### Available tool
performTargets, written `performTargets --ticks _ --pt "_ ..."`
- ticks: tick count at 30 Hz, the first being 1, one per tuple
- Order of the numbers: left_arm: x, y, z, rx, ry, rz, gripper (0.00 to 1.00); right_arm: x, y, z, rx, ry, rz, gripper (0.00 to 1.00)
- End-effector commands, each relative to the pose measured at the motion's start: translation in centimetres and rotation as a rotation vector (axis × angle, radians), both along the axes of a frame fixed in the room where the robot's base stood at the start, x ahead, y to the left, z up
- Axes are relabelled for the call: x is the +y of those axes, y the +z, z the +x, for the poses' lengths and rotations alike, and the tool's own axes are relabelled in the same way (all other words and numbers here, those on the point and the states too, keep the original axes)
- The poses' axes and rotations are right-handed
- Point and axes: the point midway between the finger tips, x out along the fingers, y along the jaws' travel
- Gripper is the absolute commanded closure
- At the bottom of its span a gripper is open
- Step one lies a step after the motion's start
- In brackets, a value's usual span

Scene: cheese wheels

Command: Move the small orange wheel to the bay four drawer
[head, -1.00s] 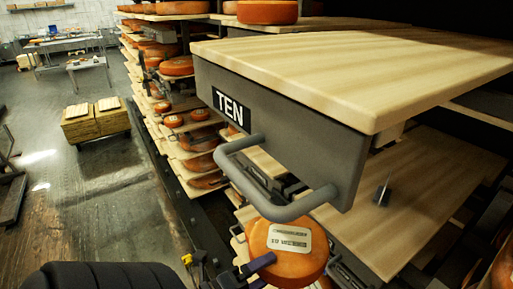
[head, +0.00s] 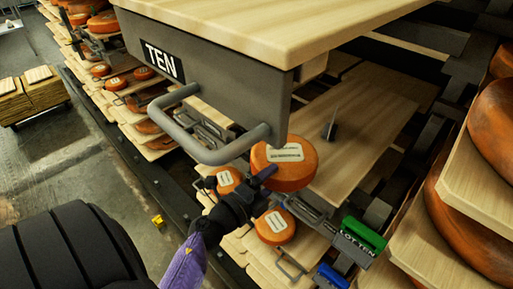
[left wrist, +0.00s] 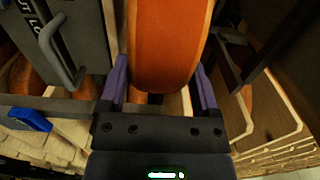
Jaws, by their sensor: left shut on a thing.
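An orange cheese wheel (head: 298,174) with a white label on top is gripped at its edge by my left gripper (head: 256,184). The arm reaches in from the lower left, and the wheel is just below and right of a grey drawer handle (head: 214,152). In the left wrist view the wheel (left wrist: 168,45) sits between the two purple fingers of my left gripper (left wrist: 162,85). No label naming bay four is readable. My right gripper is not in view.
A grey drawer (head: 210,70) marked TEN, with a wooden top, juts out above the wheel. A wooden board (head: 365,140) lies behind and below it. Smaller orange wheels (head: 275,228) are below. Large wheels on shelves (head: 475,190) stand close on the right. Open floor is at left.

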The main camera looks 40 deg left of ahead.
Motion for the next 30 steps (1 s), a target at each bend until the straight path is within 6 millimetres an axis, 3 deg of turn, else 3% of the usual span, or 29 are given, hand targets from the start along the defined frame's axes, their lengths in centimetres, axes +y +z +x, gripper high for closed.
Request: performTargets --ticks 14,19,30 --pt "-0.4 0.2 5.5 -0.007 0.000 0.000 1.00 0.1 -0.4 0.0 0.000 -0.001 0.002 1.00" --pt "-0.4 -1.7 5.4 -0.004 0.001 0.002 1.00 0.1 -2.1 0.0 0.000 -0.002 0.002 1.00" --pt "-0.4 -2.2 5.4 -0.005 0.001 0.001 1.00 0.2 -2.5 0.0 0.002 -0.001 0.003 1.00"
